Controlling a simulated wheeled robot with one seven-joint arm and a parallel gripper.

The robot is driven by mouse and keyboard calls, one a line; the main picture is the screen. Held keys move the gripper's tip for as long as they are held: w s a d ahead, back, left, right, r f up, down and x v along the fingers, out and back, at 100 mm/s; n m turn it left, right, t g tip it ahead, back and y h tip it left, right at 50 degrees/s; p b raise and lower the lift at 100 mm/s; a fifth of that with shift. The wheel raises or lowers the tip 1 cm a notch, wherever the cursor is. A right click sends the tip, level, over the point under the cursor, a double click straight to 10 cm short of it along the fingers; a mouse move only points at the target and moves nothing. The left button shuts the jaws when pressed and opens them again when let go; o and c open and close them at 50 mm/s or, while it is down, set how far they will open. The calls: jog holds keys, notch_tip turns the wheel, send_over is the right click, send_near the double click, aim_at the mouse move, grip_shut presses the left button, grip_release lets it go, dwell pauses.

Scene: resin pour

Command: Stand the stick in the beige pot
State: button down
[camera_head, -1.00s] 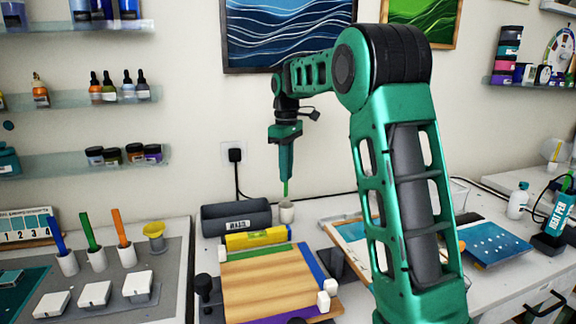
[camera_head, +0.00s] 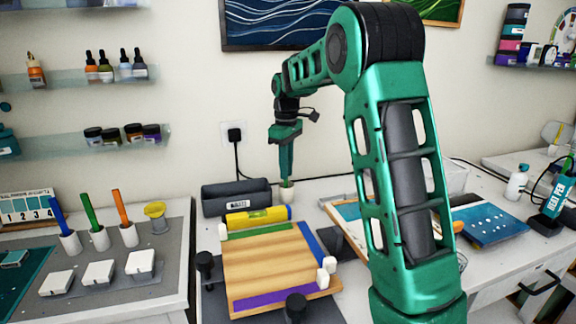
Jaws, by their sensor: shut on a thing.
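The beige pot (camera_head: 287,193) stands at the back of the worktable, by the right end of the dark bin. My gripper (camera_head: 286,168) points down above the pot and is shut on the stick (camera_head: 287,183). Only a short green length of the stick shows below the fingers. Its lower end is at the pot's mouth, and the stick looks upright. The view is too small to tell how deep it is in the pot or whether it touches the bottom.
The dark waste bin (camera_head: 222,198) is left of the pot, and a yellow level (camera_head: 257,216) lies in front. A wooden board (camera_head: 268,262) with coloured edges fills the front. White holders with coloured sticks stand at left. My arm hides part of the right side.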

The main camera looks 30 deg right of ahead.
jog(key=shift+f, duration=0.15)
jog(key=c, duration=1.7)
grip_release()
notch_tip(320, 180, up, 11)
jog(key=shift+f, duration=0.1)
